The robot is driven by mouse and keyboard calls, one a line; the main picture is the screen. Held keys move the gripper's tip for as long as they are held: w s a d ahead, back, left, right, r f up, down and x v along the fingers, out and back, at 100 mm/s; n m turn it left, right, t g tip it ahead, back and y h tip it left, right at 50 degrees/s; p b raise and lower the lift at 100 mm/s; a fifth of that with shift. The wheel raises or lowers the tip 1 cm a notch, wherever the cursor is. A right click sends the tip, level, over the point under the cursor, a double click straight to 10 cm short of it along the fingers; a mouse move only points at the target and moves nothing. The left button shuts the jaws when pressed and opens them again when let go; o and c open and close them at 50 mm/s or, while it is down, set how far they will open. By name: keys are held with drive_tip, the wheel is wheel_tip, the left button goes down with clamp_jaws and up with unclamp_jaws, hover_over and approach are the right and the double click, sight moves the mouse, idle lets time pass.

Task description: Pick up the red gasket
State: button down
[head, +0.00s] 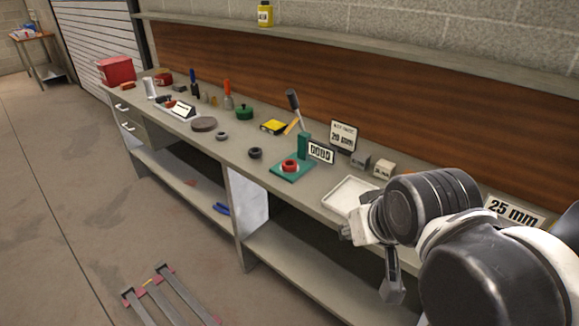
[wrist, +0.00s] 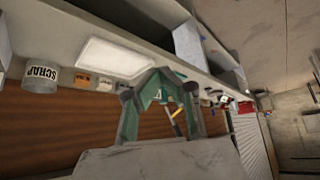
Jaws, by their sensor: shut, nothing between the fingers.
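The red gasket (head: 290,165) is a small red ring on the green base (head: 299,174) of a press-like stand with a raised lever, on the counter in the head view. I cannot make the gasket out in the wrist view, where my fingers cover part of the scene. My gripper (head: 392,294) hangs in front of the counter edge, right of and apart from the gasket. In the wrist view my gripper (wrist: 157,74) has its fingers closed to a point with nothing between them.
A white tray (head: 350,195) lies between the stand and my arm. A digital display (head: 320,152), a sign (head: 343,136) and small blocks (head: 384,169) stand behind. A dark ring (head: 255,153) lies left of the stand. A scrap container (wrist: 41,76) shows in the wrist view.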

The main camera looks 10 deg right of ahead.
drive_tip(key=c, duration=2.5)
unclamp_jaws()
drive_tip(key=o, duration=1.6)
drive_tip(key=shift+o, duration=0.2)
